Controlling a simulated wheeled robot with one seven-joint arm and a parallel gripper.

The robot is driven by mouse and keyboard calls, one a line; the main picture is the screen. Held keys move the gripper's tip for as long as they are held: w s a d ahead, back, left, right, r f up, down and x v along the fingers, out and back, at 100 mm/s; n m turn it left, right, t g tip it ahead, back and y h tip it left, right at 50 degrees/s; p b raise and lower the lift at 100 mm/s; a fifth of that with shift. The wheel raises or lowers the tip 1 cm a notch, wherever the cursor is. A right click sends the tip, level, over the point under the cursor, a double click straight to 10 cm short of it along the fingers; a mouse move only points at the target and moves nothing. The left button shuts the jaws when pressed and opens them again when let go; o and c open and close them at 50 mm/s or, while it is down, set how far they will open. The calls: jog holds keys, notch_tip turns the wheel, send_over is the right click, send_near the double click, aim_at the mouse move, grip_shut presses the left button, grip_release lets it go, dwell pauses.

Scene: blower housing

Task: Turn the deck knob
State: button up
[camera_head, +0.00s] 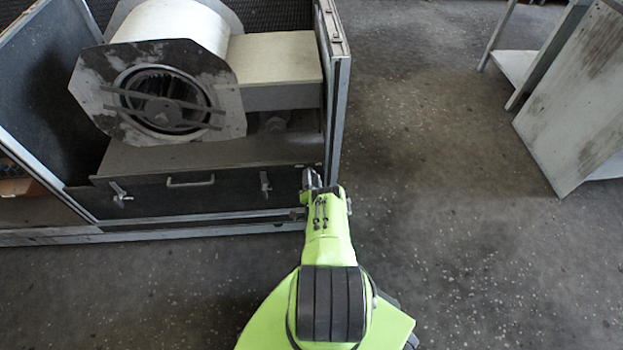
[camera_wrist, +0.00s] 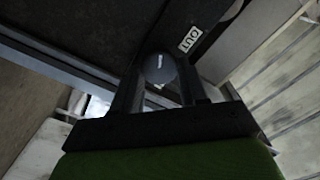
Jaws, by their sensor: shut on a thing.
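The deck knob (camera_wrist: 159,70) shows in the wrist view as a round dark grey disc with a white pointer mark. It sits between the two fingers of my gripper (camera_wrist: 158,80), which is shut on it. The pointer mark stands close to upright in that view, tilted slightly. In the head view, my gripper (camera_head: 314,180) is at the right end of the blower housing's dark front panel (camera_head: 222,190). The knob is hidden there behind my gripper and wrist.
A white label reading "OUT" (camera_wrist: 190,39) is beside the knob. The front panel has a handle (camera_head: 190,182) and two latches, one at left (camera_head: 120,194) and one at right (camera_head: 265,184). The blower drum (camera_head: 170,30) stands above. A tilted panel (camera_head: 575,110) is at right; the floor between is clear.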

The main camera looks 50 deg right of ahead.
jog(key=m, duration=0.7)
jog(key=shift+s+f+b, duration=0.1)
jog(key=shift+f+b, duration=0.1)
jog(key=shift+b, duration=0.2)
jog(key=m, duration=0.6)
jog(key=shift+f+b, duration=0.1)
jog(key=shift+b, duration=0.25)
jog(key=shift+m, duration=0.4)
jog(key=o, duration=1.1)
jog(key=shift+c, duration=0.2)
